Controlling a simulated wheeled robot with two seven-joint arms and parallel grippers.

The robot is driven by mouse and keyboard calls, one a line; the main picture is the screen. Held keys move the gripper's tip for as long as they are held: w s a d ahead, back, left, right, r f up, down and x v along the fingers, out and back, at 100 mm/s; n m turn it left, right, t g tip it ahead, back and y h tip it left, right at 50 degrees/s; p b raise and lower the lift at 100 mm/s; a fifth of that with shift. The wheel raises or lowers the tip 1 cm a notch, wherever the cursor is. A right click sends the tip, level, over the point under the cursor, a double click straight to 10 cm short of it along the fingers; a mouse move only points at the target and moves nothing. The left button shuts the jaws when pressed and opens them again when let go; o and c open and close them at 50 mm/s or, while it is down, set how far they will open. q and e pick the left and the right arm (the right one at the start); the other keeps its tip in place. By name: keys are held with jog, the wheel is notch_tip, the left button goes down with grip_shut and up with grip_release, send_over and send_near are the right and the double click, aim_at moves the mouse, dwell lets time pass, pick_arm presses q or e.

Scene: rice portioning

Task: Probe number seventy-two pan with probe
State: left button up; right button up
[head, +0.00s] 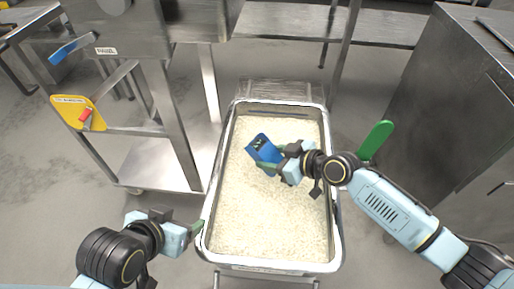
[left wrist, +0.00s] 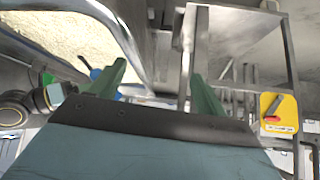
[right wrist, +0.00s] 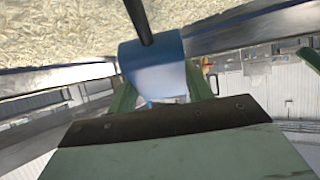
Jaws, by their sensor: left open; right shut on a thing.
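A long steel pan (head: 270,267) full of white rice (head: 265,215) stands in the middle of the head view; I cannot read a number on it. My right gripper (head: 272,163) is over the rice and shut on a blue probe (head: 261,148). In the right wrist view the blue probe body (right wrist: 155,75) sits between the green fingers, and its dark stem (right wrist: 140,20) points toward the rice. I cannot tell whether its tip is in the rice. My left gripper (head: 197,227) is open and empty beside the pan's left rim.
A green paddle-like piece (head: 376,140) sticks up at the pan's right side. A steel cabinet (head: 445,105) stands at the right. Grey floor shows between them.

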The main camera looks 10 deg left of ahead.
aim_at(265, 149)
jog(key=shift+r+p, duration=0.5)
jog(key=shift+r, duration=0.2)
jog(key=shift+r+p, duration=0.55)
jog(key=shift+r, duration=0.35)
notch_tip(265, 149, up, 2)
jog(key=shift+r+p, duration=0.15)
jog(key=shift+p, duration=1)
jog(key=shift+r+p, duration=0.75)
jog(key=shift+r, duration=0.2)
jog(key=shift+r+p, duration=0.65)
jog(key=shift+r, duration=0.1)
jog(key=shift+r+p, duration=0.3)
jog(key=shift+r, duration=0.05)
pick_arm(q)
jog(key=s+a+f+g+y, duration=0.1)
jog(key=s+a+f, duration=0.3)
jog(key=f, duration=0.6)
jog(key=s+a+f+g+y+p, duration=0.1)
jog(key=s+a+f+g, duration=0.3)
jog(key=f, duration=0.7)
jog(key=shift+s+a+g+p, duration=0.3)
jog(key=shift+s+a, duration=0.45)
jog(key=shift+a, duration=0.25)
pick_arm(e)
jog(key=shift+r, duration=0.95)
pick_arm(q)
jog(key=shift+f, duration=0.1)
